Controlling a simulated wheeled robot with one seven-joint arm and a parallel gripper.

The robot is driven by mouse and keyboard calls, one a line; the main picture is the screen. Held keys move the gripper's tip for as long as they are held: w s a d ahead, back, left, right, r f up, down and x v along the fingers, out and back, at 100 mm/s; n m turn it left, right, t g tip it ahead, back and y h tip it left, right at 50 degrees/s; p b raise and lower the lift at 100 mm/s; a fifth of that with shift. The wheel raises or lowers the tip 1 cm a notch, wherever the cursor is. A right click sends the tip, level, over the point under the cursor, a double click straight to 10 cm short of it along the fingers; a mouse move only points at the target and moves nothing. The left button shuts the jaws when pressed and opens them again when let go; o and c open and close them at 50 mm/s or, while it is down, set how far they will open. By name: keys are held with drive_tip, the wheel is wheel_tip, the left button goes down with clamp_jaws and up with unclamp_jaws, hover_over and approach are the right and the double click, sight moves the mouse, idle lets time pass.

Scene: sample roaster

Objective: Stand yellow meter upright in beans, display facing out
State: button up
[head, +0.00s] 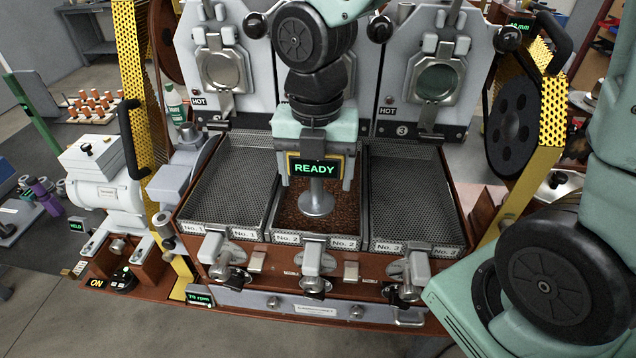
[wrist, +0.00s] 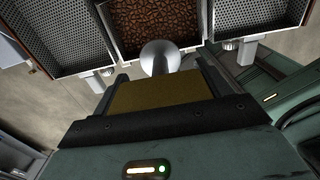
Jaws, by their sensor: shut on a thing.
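The yellow meter (head: 315,168) is a small box with a yellow-edged dark display reading READY in green. Below it a short stem ends in a round metal disc. My gripper (head: 318,175) points down and is shut on its body from both sides. The meter looks upright, its display turned toward the head camera and the tray fronts. The beans (head: 290,213) lie brown in the middle tray, No. 2 (head: 300,240). The disc shows in front of them; whether it touches them I cannot tell. The wrist view shows the meter's yellow top (wrist: 163,95) between the jaws.
Mesh-bottomed empty trays No. 1 (head: 195,222) and No. 3 (head: 412,246) flank the bean tray. Roaster fronts (head: 225,70) rise behind, with yellow perforated guards (head: 535,120) at the sides. Metal handles (head: 312,262) jut out along the front. A white grinder-like machine (head: 100,170) stands left.

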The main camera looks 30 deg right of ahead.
sight(318, 190)
drive_tip(key=shift+w+d+r, duration=0.15)
drive_tip(key=shift+w+d, duration=0.45)
drive_tip(key=shift+w, duration=0.3)
wheel_tip(318, 190, down, 2)
drive_tip(key=shift+f, duration=0.25)
wheel_tip(318, 190, down, 4)
drive_tip(key=shift+r, duration=0.15)
drive_tip(key=shift+w+d+f+p, duration=0.1)
drive_tip(key=shift+w+f+p, duration=0.1)
drive_tip(key=shift+f+p, duration=0.25)
drive_tip(key=shift+f, duration=0.1)
drive_tip(key=shift+f, duration=0.1)
drive_tip(key=shift+f+b, duration=0.35)
drive_tip(key=shift+f, duration=0.15)
